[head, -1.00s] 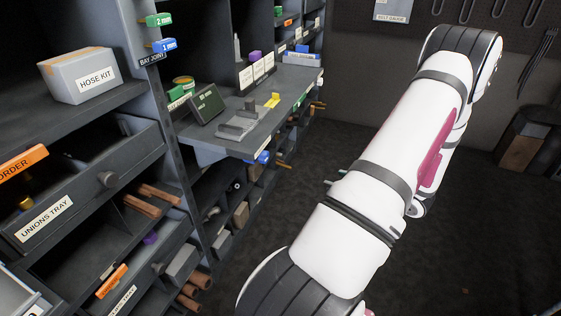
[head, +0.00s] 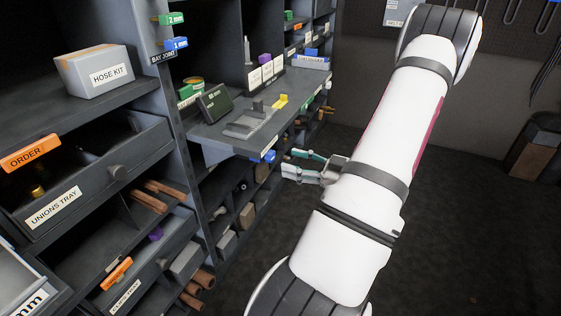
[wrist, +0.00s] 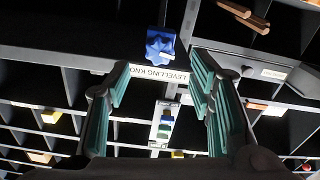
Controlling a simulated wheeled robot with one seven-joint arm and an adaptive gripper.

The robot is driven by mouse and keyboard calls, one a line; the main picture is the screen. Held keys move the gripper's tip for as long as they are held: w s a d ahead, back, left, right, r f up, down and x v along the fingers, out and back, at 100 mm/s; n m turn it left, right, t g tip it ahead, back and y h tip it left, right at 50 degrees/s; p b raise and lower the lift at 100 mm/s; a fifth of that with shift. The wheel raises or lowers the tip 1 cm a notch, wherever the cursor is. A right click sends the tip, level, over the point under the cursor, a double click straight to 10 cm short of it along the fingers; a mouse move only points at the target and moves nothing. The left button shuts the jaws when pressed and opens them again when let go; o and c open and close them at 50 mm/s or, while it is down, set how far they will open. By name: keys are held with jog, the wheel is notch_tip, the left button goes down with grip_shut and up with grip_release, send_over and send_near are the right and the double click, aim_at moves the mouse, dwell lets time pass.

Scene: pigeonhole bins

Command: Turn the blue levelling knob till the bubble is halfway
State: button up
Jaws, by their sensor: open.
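The blue levelling knob (wrist: 160,45) shows at the top centre of the wrist view, just beyond my fingertips, with a label reading "LEVELLING KNO…" beside it. In the head view the blue knob (head: 269,156) sits under the front edge of the fold-out shelf (head: 215,150). My gripper (head: 288,164) is just right of the knob, apart from it. In the wrist view my gripper (wrist: 158,68) is open and empty, with teal pads on both sides. A small pale-framed piece with blue and green parts (wrist: 165,125) shows between the fingers. I cannot make out a bubble.
The shelf carries a grey device (head: 250,120), a dark display box (head: 213,104) and a yellow piece (head: 281,101). Pigeonholes with wooden rods and blocks lie below it. The unions tray (head: 85,180) is at the left. Open floor lies right of the bins.

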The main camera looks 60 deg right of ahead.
aim_at(274, 156)
jog(key=shift+w+a+b, duration=0.15)
jog(key=shift+w+b, duration=0.2)
jog(key=shift+w, duration=1.95)
jog(key=c, duration=1.2)
